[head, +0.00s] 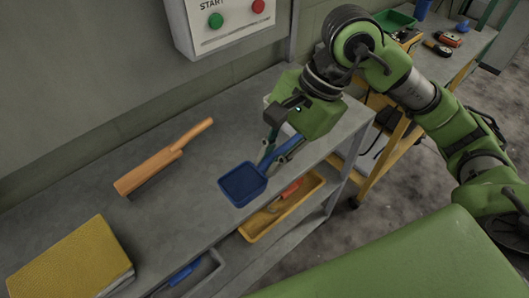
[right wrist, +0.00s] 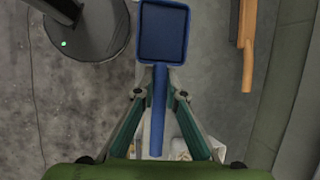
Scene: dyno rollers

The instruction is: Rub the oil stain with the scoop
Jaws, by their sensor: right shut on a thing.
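The blue scoop (head: 243,184) has a square pan and a straight handle. My right gripper (head: 272,150) is shut on its handle and holds it over the front part of the grey bench top (head: 180,205). In the right wrist view the scoop (right wrist: 164,32) points away from the gripper (right wrist: 158,78), its handle running back between the fingers. I cannot tell whether the pan touches the bench. I cannot make out an oil stain in either view. My left gripper is not in view.
A wooden-handled brush (head: 160,163) lies on the bench behind the scoop, and a yellow pad (head: 70,258) lies at the near left. A yellow tray (head: 250,231) stands on the shelf below. A control box (head: 225,22) with green and red buttons is on the wall.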

